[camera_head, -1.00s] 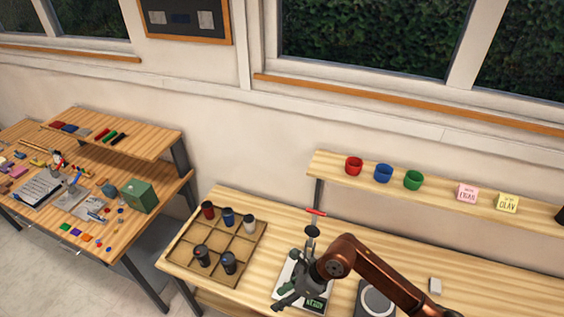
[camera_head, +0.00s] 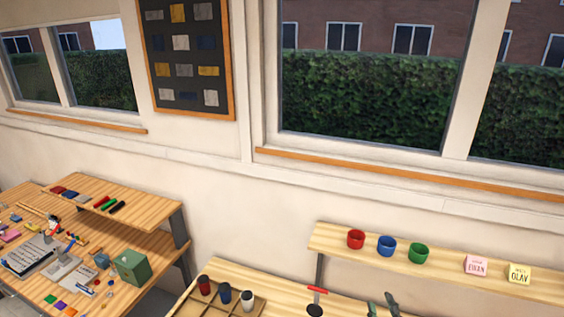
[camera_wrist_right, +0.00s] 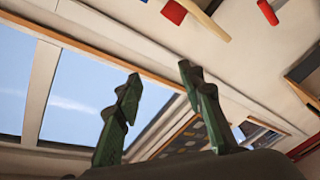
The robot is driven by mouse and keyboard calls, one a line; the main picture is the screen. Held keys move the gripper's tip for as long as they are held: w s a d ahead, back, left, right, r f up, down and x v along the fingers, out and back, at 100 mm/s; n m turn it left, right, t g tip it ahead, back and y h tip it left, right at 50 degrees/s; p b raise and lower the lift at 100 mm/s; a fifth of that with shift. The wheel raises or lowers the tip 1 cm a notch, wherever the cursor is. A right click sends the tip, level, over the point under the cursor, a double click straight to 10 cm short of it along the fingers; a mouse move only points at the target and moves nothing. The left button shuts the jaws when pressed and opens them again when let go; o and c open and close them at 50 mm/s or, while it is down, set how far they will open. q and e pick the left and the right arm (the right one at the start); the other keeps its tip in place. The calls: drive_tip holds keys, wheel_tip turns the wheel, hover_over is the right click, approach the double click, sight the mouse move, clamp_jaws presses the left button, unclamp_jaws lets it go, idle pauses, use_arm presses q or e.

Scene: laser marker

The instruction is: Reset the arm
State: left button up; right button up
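My right gripper (camera_head: 382,303) shows only as two dark green fingertips at the bottom edge of the head view, over the front bench (camera_head: 285,279). The rest of that arm is below the frame. In the right wrist view the same gripper (camera_wrist_right: 160,75) has its two fingers apart with nothing between them. Behind them are a window and wall seen at a steep tilt, so the fingers point up and away from the bench top. My left gripper is in neither view.
The bench holds a divided tray (camera_head: 262,306) with red, blue and white-topped jars, and a red-handled tool (camera_head: 316,303). Behind it a shelf (camera_head: 445,276) carries red (camera_head: 355,239), blue (camera_head: 387,245) and green cups (camera_head: 418,253) and two name cards. A cluttered desk stands left.

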drive_tip(key=s+d+f+m+g+h, duration=0.1)
drive_tip(key=s+d+f+m+g, duration=0.25)
drive_tip(key=s+f, duration=0.45)
drive_tip(key=s+d+f+m+g+h, duration=0.1)
drive_tip(key=s+d+f+m+g, duration=0.3)
drive_tip(key=f, duration=0.7)
drive_tip(key=s+f+m+g+y, duration=0.1)
drive_tip(key=s+f+g, duration=0.35)
drive_tip(key=s, duration=0.35)
drive_tip(key=s+f+m+g+y, duration=0.1)
drive_tip(key=s+f+g, duration=0.2)
drive_tip(key=s+f, duration=0.4)
wheel_tip(320, 180, down, 36)
drive_tip(key=s+a+f+g+b, duration=0.1)
drive_tip(key=a+b, duration=0.1)
drive_tip(key=b, duration=0.8)
drive_tip(key=s+f+b, duration=0.4)
drive_tip(key=s+f, duration=0.6)
drive_tip(key=f, duration=0.4)
drive_tip(key=s+f+n+g+b, duration=0.1)
drive_tip(key=s+f+b, duration=0.4)
drive_tip(key=s+f, duration=0.6)
wheel_tip(320, 180, down, 4)
drive_tip(key=shift+d+f+g, duration=0.15)
drive_tip(key=shift+d+g, duration=0.05)
drive_tip(key=shift+g, duration=0.1)
